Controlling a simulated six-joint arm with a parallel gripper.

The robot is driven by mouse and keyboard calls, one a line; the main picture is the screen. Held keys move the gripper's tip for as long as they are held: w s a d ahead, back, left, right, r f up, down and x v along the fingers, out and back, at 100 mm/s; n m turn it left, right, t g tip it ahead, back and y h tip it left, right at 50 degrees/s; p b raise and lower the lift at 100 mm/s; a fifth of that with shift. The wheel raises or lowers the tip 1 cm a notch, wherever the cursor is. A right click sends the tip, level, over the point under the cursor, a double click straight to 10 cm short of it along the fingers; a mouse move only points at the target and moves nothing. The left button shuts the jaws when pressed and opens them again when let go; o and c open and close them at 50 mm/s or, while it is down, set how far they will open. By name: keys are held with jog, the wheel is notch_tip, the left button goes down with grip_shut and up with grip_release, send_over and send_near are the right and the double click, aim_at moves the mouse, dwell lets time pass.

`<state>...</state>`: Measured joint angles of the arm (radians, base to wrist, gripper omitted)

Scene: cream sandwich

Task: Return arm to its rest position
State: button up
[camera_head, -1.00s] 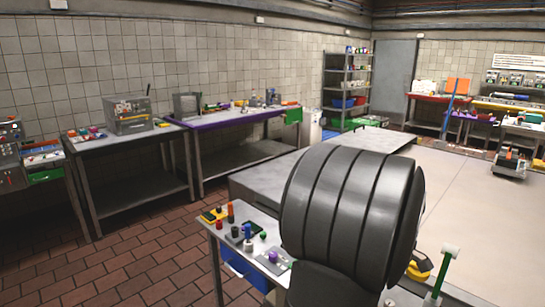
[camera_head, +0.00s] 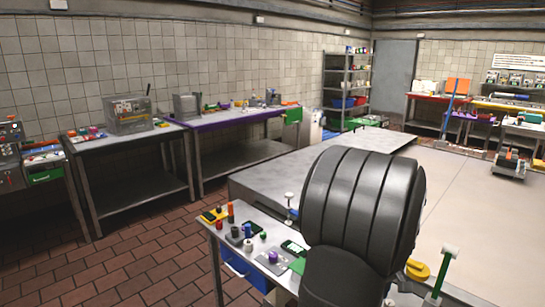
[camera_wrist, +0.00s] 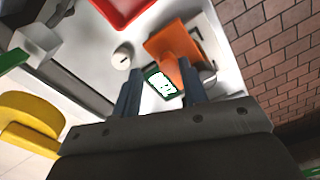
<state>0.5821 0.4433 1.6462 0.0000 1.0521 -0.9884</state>
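My gripper (camera_wrist: 160,90) shows in the wrist view, pointing down over a light metal worktable (camera_wrist: 225,85). Its two blue-grey fingers are apart. A dark green item with a white face (camera_wrist: 163,86) shows in the gap between them and appears to lie on the table below. I see nothing clamped. In the head view my large dark arm link covers the centre right, and the gripper is hidden behind it.
Wrist view: an orange item (camera_wrist: 172,45), a red tray (camera_wrist: 122,10), a white round item (camera_wrist: 122,56) and a yellow item (camera_wrist: 30,122) lie nearby. Head view: small coloured items crowd the near table's left side. A green post (camera_head: 443,270) stands right of my arm.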

jog(key=m, duration=0.2)
jog(key=d+m, duration=0.1)
jog(key=m, duration=0.2)
jog(key=shift+w, duration=0.15)
jog(key=shift+d+m, duration=0.2)
jog(key=shift+m, duration=0.9)
jog(key=shift+d+m, duration=0.15)
jog(key=shift+m, duration=0.95)
